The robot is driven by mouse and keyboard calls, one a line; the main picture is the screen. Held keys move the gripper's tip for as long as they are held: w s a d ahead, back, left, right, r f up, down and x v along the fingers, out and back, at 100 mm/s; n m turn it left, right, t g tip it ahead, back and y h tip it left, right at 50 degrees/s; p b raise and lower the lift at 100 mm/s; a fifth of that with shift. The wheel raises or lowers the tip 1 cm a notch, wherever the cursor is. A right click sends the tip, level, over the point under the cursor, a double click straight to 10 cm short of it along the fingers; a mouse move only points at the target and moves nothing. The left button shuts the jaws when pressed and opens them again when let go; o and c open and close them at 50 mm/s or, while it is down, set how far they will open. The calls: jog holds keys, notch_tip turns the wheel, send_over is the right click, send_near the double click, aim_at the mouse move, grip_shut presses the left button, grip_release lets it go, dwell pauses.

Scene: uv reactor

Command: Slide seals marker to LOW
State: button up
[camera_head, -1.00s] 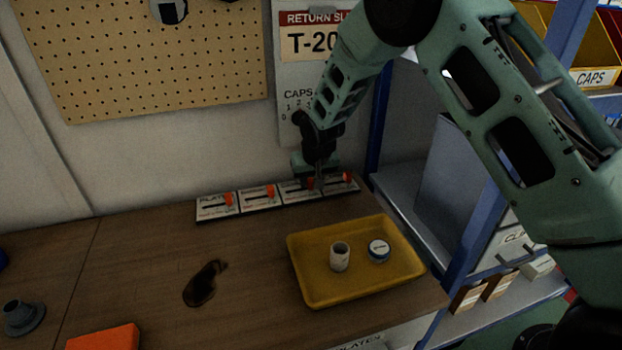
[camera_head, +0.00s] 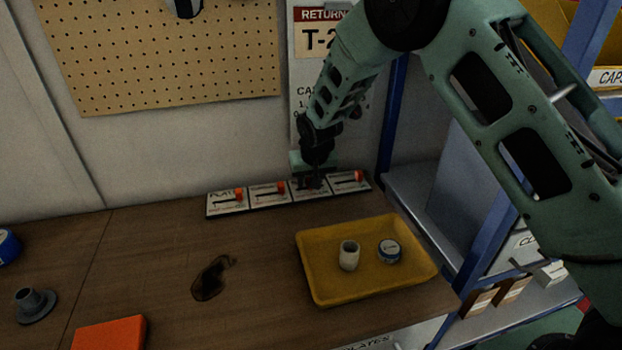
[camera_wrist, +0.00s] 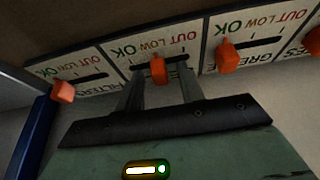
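The seals panel (camera_head: 297,194) is the third from the left in the row at the wall; my gripper (camera_head: 313,184) is over it and mostly hides it in the head view. In the wrist view the panel (camera_wrist: 114,51) shows upside its slot the words OK, LOW and OUT. Its orange seals marker (camera_wrist: 158,70) stands near the middle of the slot, by LOW. My gripper (camera_wrist: 160,82) has its two fingers apart, one on each side of the marker, with gaps showing. The panel's name is hidden behind my gripper.
The filters marker (camera_wrist: 64,92) and grease marker (camera_wrist: 229,57) stand close on either side, both at OK. A blue rack post (camera_head: 392,120) rises at the right.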

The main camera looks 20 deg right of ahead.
jog(key=b+v, duration=0.2)
jog(key=v, duration=1.5)
jog(key=shift+r+b, duration=0.15)
jog(key=shift+b, duration=0.25)
jog(key=shift+s, duration=0.1)
jog(key=s+a+f+n+g, duration=0.1)
jog(key=s+f+n+g, duration=0.1)
jog(key=s, duration=1.6)
jog(key=s+a+f+n+g, duration=0.2)
jog(key=s+n, duration=0.3)
jog(key=s, duration=1.2)
jog(key=shift+s+n+y, duration=0.3)
jog(key=shift+s, duration=0.05)
jog(key=shift+a+f, duration=0.1)
